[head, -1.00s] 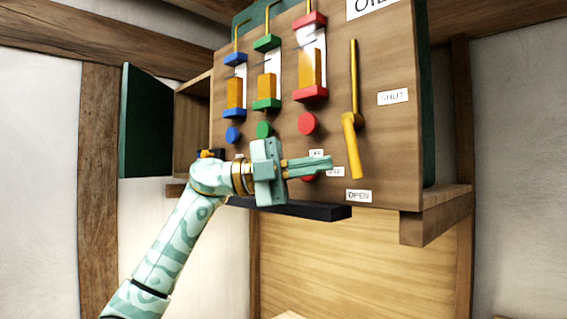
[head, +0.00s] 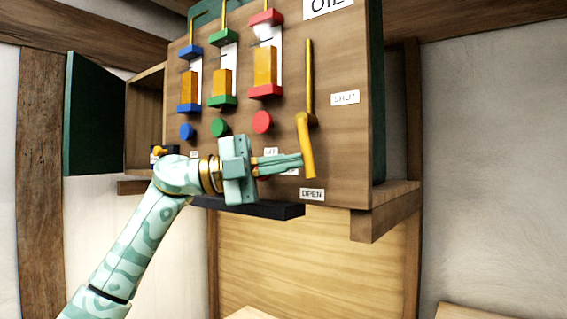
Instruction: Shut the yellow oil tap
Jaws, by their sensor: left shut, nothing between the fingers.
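The yellow oil tap lever (head: 306,150) is on the wooden panel, below a thin yellow pipe (head: 309,75). It hangs down with a slight tilt, its lower end just above the "OPEN" label (head: 312,195). The "SHUT" label (head: 345,98) is up and to the right of the lever. My left gripper (head: 299,161) is shut and empty. Its fingertips are at the left side of the lever's lower half; I cannot tell whether they touch it. My right gripper is not in view.
Blue, green and red sight gauges with round knobs, such as the red knob (head: 262,122), are left of the lever. A black ledge (head: 250,207) runs below my left gripper. A green door (head: 95,115) stands open at left. The panel right of the lever is clear.

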